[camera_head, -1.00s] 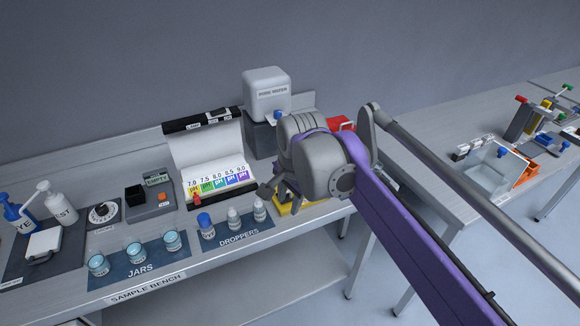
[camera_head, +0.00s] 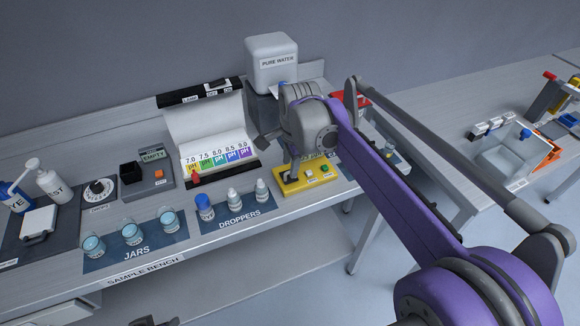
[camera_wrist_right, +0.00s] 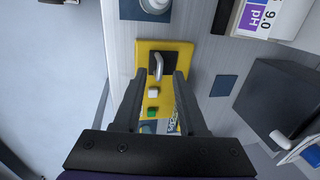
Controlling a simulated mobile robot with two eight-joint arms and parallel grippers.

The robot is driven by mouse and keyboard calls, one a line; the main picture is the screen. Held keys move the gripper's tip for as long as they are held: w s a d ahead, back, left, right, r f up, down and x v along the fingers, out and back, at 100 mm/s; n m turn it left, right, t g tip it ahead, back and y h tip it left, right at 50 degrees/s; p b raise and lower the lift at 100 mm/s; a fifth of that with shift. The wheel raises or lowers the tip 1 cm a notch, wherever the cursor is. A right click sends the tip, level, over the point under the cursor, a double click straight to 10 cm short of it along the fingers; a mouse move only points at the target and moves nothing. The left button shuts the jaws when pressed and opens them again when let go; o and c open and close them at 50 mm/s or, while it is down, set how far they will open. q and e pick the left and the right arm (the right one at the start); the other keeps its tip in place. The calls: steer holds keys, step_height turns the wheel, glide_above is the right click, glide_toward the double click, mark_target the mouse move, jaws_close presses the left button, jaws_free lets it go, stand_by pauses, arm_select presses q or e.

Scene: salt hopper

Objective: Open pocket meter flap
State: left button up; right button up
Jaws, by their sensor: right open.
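The yellow pocket meter (camera_head: 318,180) lies on the right part of the sample bench, partly hidden by my right arm. In the right wrist view the yellow meter (camera_wrist_right: 184,52) shows a dark square with a grey raised lever-like piece (camera_wrist_right: 157,66), then a white button (camera_wrist_right: 153,92) and a green button (camera_wrist_right: 153,113). My right gripper (camera_wrist_right: 160,76) is open, its fingers either side of the meter's middle, tips near the grey piece. I cannot tell whether they touch it. In the head view the right gripper (camera_head: 279,158) hangs over the meter. A dark part, possibly my left gripper (camera_head: 150,322), shows at the bottom edge.
Dropper bottles (camera_head: 234,196) stand left of the meter, with jars (camera_head: 132,234) farther left. The pH colour card stand (camera_head: 210,128) and pure water tank (camera_head: 272,65) are behind. A red object (camera_head: 352,97) sits behind my right arm.

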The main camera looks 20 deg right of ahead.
steer(key=shift+w+f, duration=0.15)
steer(key=shift+f, duration=0.65)
jaws_close()
